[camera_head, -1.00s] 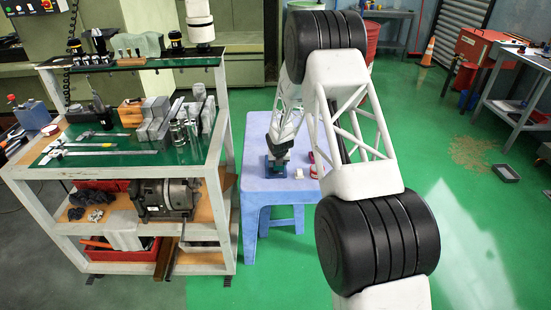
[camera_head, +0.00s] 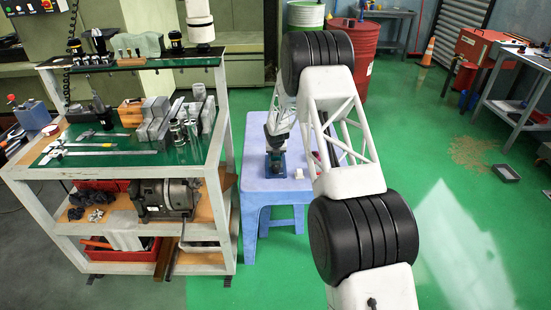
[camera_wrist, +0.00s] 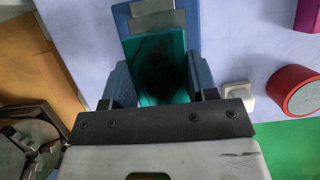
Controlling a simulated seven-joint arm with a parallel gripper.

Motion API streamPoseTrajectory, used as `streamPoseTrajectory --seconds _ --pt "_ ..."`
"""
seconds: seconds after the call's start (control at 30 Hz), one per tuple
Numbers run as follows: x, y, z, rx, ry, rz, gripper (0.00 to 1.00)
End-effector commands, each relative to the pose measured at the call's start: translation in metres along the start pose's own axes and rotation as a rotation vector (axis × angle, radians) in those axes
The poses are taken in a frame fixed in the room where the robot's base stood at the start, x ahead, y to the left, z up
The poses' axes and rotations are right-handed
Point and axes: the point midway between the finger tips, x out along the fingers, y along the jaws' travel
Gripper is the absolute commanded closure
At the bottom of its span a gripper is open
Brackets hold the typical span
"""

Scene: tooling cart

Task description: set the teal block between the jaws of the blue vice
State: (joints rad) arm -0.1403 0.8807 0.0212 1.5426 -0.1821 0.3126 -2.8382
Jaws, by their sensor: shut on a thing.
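The teal block (camera_wrist: 174,48) fills the space between the two blue-grey fingers of my gripper (camera_wrist: 158,75) in the wrist view, and the fingers are shut on it. A dark shadow covers its middle. The blue vice (camera_wrist: 122,16) is just beyond the block, with a grey metal jaw (camera_wrist: 158,20) at the block's far edge. The near jaw is hidden, so I cannot tell whether the block sits fully between the jaws. In the head view my gripper (camera_head: 275,146) is right above the vice (camera_head: 275,168) on the pale blue table (camera_head: 254,184).
A small white block (camera_wrist: 238,91), a red cylinder (camera_wrist: 295,91) and a magenta block (camera_wrist: 307,15) lie to the right of the vice. The tooling cart (camera_head: 222,140), loaded with tools, stands close on the left. The table's right part is behind my arm.

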Motion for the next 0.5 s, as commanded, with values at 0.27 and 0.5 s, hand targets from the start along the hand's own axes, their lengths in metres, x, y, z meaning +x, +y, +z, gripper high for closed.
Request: streamPoseTrajectory --seconds 0.27,0.5 --pt "0.002 0.001 0.005 0.001 -0.001 0.0 0.84" --pt "0.022 0.001 0.0 -0.001 0.0 0.001 0.84"
